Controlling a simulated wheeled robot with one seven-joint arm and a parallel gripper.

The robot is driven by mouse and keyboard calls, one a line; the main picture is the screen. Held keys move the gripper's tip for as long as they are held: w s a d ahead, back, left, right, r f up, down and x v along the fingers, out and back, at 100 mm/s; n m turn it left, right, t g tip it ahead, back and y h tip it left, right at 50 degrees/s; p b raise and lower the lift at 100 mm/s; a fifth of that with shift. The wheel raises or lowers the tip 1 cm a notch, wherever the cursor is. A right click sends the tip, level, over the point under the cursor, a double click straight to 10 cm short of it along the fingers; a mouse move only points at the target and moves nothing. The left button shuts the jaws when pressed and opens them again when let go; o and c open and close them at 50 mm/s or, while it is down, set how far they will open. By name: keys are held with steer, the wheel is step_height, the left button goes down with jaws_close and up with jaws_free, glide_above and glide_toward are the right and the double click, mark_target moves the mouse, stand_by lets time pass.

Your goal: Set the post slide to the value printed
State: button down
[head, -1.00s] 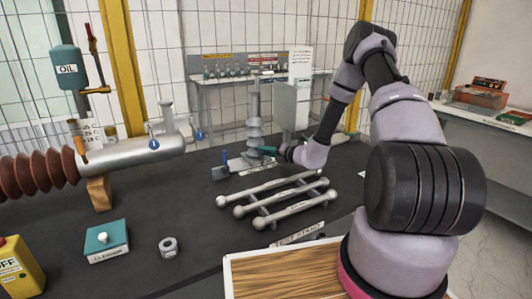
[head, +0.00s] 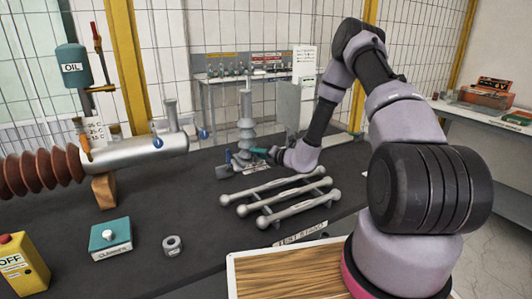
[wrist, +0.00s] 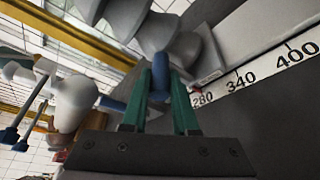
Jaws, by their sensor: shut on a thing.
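My gripper (wrist: 161,85) is shut on a blue knob (wrist: 161,68) in the wrist view, with a green finger on each side of it. The knob is at the foot of the grey ribbed post (wrist: 200,50). A white scale (wrist: 270,68) beside it reads 280, 340 and 400, with a small red mark close to 280. In the head view the post (head: 246,128) stands upright at the back of the dark table, and my gripper (head: 262,151) is at its base from the right. The printed target value is not legible in either view.
Grey rods with ball ends (head: 280,195) lie in front of the post. A horizontal grey cylinder (head: 135,152) with brown ribs is at left. A teal-topped box (head: 110,238), a metal ring (head: 172,245) and a yellow OFF box (head: 20,265) stand in front.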

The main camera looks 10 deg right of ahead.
steer(key=shift+a, duration=0.15)
steer(key=c, duration=0.7)
jaws_free()
steer(key=shift+s, duration=0.15)
steer(key=v, duration=1)
steer(key=shift+s+r, duration=0.1)
steer(key=shift+s, duration=0.15)
